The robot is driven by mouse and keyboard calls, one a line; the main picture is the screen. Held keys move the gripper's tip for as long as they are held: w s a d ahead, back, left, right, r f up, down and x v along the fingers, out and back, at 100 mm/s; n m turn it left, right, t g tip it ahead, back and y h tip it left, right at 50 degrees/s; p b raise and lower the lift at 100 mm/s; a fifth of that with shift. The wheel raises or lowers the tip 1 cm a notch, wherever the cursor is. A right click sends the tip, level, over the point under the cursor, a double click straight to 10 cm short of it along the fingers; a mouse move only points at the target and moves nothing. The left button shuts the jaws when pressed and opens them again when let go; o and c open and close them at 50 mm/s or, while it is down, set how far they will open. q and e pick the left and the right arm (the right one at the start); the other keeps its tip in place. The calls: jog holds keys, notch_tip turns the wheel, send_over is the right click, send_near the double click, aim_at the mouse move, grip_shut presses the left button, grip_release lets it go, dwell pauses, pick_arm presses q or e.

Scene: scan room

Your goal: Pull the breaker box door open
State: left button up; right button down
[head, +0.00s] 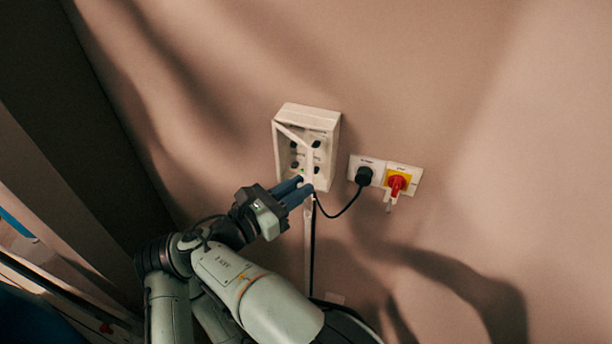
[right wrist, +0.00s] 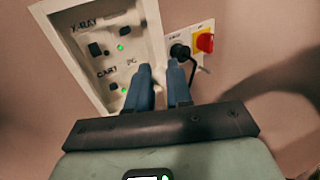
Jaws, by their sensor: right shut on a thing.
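The white breaker box (head: 322,117) is fixed to the wall near the middle of the head view. Its door (head: 293,136) shows as a pale frame with switches visible behind it. The door appears to stand ajar, with its free edge out from the box. My right gripper (head: 306,188) is at the lower part of this free edge, its blue fingers shut on the door. The right wrist view shows the fingers (right wrist: 161,72) close to the pale edge; the exact contact is hidden. My left gripper is not in view.
Right of the box are a wall socket with a black plug (head: 364,176) and a red-and-yellow switch (head: 397,183). A black cable (head: 341,212) hangs close to my right fingers. A dark panel (head: 80,110) stands at left. The wall farther right is clear.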

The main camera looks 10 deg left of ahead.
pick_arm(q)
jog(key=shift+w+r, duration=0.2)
pick_arm(e)
jog(key=c, duration=1.1)
grip_release()
jog(key=shift+o, duration=0.2)
jog(key=shift+r, duration=0.1)
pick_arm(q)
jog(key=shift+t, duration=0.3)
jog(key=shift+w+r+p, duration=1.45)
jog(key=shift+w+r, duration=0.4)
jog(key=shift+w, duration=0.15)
pick_arm(e)
notch_tip(320, 180, up, 20)
